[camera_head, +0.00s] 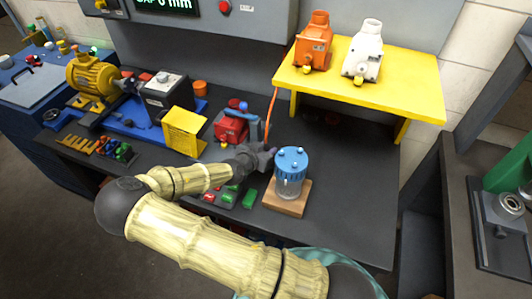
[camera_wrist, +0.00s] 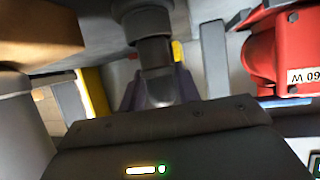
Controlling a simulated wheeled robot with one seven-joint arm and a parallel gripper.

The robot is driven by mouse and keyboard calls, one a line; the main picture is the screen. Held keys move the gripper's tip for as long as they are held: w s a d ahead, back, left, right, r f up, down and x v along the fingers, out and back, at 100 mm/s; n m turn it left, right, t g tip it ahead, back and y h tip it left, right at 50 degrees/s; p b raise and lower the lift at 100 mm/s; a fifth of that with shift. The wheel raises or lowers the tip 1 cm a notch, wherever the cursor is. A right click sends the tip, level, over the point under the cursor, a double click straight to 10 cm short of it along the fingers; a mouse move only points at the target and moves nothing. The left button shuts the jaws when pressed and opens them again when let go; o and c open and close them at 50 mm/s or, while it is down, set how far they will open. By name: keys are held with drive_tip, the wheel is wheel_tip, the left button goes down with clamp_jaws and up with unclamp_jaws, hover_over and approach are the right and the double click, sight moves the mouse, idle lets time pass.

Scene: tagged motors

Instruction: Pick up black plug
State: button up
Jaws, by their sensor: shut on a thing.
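The black plug (camera_wrist: 155,52) shows in the wrist view as a dark grey, stepped round piece at the top middle. My gripper (camera_wrist: 158,88) is shut on it, with a finger at each side of its lower end. In the head view my gripper (camera_head: 264,158) is over the dark bench, just left of the blue-capped jar. I cannot make out the plug in the head view; the gripper and its wrist cover that spot.
The blue-capped jar (camera_head: 291,165) stands on a wooden block (camera_head: 288,197) close to the gripper's right. A red motor (camera_head: 230,128) and blue stand are behind it. Green and red blocks (camera_head: 228,196) lie in front. A yellow shelf (camera_head: 400,85) carries orange and white motors.

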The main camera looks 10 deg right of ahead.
drive_tip(key=shift+s+a+r+b, duration=0.15)
drive_tip(key=shift+a+r+b, duration=0.05)
drive_tip(key=shift+r, duration=0.25)
drive_tip(key=shift+s+a+r+b, duration=0.15)
drive_tip(key=shift+r, duration=0.25)
drive_tip(key=s+a+b, duration=0.2)
drive_tip(key=s+a, duration=1)
drive_tip(key=shift+s+r, duration=0.1)
drive_tip(key=shift+s, duration=0.05)
